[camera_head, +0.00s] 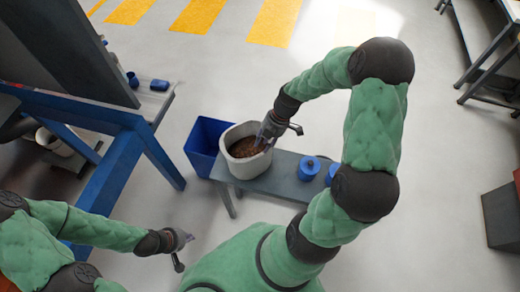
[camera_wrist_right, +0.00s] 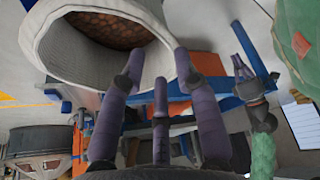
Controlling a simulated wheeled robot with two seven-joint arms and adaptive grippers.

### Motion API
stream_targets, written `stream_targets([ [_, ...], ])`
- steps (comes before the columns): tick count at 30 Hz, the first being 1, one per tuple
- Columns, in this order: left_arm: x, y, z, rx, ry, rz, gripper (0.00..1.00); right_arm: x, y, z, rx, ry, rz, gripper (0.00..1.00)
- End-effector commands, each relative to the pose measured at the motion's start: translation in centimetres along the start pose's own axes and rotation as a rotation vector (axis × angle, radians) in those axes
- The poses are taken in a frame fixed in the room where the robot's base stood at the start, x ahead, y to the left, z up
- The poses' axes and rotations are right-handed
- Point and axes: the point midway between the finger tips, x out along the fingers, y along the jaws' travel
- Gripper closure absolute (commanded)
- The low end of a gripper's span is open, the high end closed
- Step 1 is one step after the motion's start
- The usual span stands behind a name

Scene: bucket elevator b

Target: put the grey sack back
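A pale grey sack (camera_head: 227,163), open at the top and filled with brown lumps, stands upright at the left end of a low grey bench (camera_head: 280,178). In the right wrist view, the sack (camera_wrist_right: 55,62) fills the upper left. My right gripper (camera_head: 272,138) is at the sack's right rim. Two fingers reach over the opening and the thumb sticks out apart on the outer side; I cannot tell whether they touch the rim. My left gripper (camera_head: 182,250) is open and empty, low at the left, away from the sack.
A blue bin (camera_head: 201,147) is directly left of the sack. Two blue lidded pots (camera_head: 308,168) stand on the bench's right part. A blue-framed table (camera_head: 118,172) is at the left, with another pale container (camera_head: 62,147) beneath.

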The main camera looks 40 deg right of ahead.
Motion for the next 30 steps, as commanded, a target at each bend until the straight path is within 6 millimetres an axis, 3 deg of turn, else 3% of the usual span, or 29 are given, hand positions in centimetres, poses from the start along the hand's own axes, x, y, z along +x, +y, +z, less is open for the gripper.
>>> stream_targets([
  [6,0.6,-0.2,0.0,0.000,0.000,0.000,1.00,-4.1,0.1,0.1,-0.001,-0.002,0.003,0.68],
  [12,0.8,-0.3,0.0,0.000,0.000,0.000,1.00,-6.2,0.0,0.0,0.000,-0.001,0.000,0.68],
  [30,0.9,-0.3,0.0,0.000,0.000,0.000,1.00,-6.6,0.0,0.0,0.000,0.000,-0.001,0.68],
])
